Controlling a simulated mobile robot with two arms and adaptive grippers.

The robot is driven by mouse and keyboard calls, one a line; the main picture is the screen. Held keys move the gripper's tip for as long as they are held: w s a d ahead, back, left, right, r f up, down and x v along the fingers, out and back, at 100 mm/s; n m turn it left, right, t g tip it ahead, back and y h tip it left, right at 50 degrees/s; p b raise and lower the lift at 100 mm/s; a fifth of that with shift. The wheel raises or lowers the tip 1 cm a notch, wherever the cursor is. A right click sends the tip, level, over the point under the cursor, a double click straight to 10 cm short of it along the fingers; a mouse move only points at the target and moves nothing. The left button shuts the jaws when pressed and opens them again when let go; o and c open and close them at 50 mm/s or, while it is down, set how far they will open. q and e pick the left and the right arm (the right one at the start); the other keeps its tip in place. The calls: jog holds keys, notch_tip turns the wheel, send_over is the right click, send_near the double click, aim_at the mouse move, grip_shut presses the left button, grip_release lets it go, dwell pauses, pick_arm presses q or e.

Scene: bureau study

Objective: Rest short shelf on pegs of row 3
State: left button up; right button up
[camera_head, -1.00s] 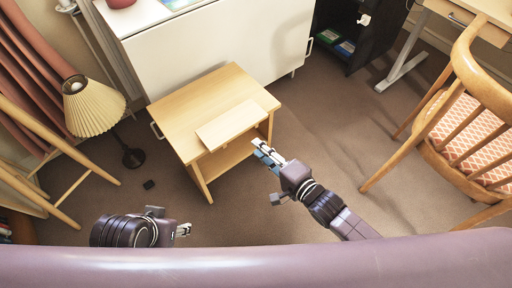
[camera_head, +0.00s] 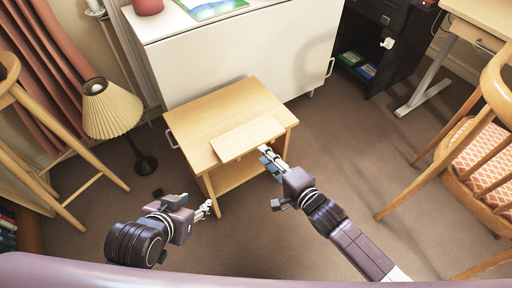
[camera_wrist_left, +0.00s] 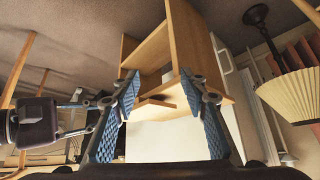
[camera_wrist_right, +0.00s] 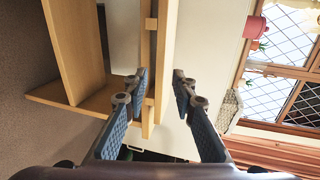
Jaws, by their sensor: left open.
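The short shelf (camera_head: 247,139) is a pale flat board lying on the front part of the small wooden table's top (camera_head: 205,115), along its front edge. My right gripper (camera_head: 266,156) is open in front of the table, just below the board's right part. In the right wrist view its fingertips (camera_wrist_right: 161,78) stand apart near pale wood edges, and I see no clear grip. My left gripper (camera_head: 208,208) is open and empty, low in front of the table's left leg. In the left wrist view its fingertips (camera_wrist_left: 160,78) frame the table front. No row of pegs can be made out.
A white cabinet (camera_head: 235,60) stands behind the table. A pleated lamp (camera_head: 112,108) and wooden chair (camera_head: 50,140) are left. A dark open cabinet (camera_head: 375,45), desk (camera_head: 485,20) and wooden chair with patterned seat (camera_head: 475,160) are right. Carpet (camera_head: 350,140) is clear between.

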aim_at(256, 146)
pick_arm(q)
jog(key=w+d+r+t+h+b, duration=0.1)
jog(key=w+d+r+t+b, duration=0.1)
jog(key=w+r+t, duration=0.4)
jog(key=shift+w+d+r+h, duration=0.4)
jog(key=shift+w+d+r, duration=0.4)
jog(key=shift+w+r, duration=0.85)
pick_arm(e)
jog(key=shift+x, duration=3)
pick_arm(q)
jog(key=shift+s+r, duration=0.15)
jog(key=shift+s, duration=0.05)
pick_arm(e)
grip_shut()
jog(key=shift+s+f, duration=0.1)
jog(key=shift+f, duration=0.05)
